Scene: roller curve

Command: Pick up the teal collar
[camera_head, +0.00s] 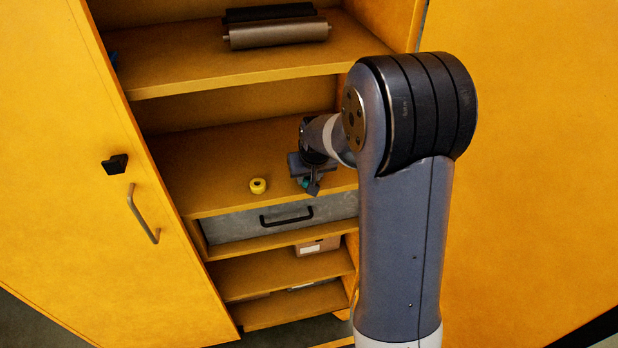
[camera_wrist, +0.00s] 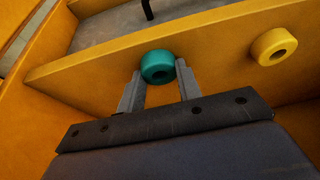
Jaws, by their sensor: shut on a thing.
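The teal collar (camera_wrist: 157,66) is a short ring with a hole, held between the two fingertips of my gripper (camera_wrist: 159,76) in the wrist view. My gripper is shut on it, with one finger on each side. In the head view my gripper (camera_head: 307,184) is at the middle shelf, and only a bit of the teal collar (camera_head: 304,183) shows behind it. I cannot tell whether the collar still touches the shelf.
A yellow collar (camera_head: 258,186) sits on the same shelf (camera_head: 215,170), to the left of my gripper; it also shows in the wrist view (camera_wrist: 273,47). A grey drawer (camera_head: 285,217) is below. Dark rollers (camera_head: 278,32) lie on the shelf above. An open cabinet door (camera_head: 100,220) stands at left.

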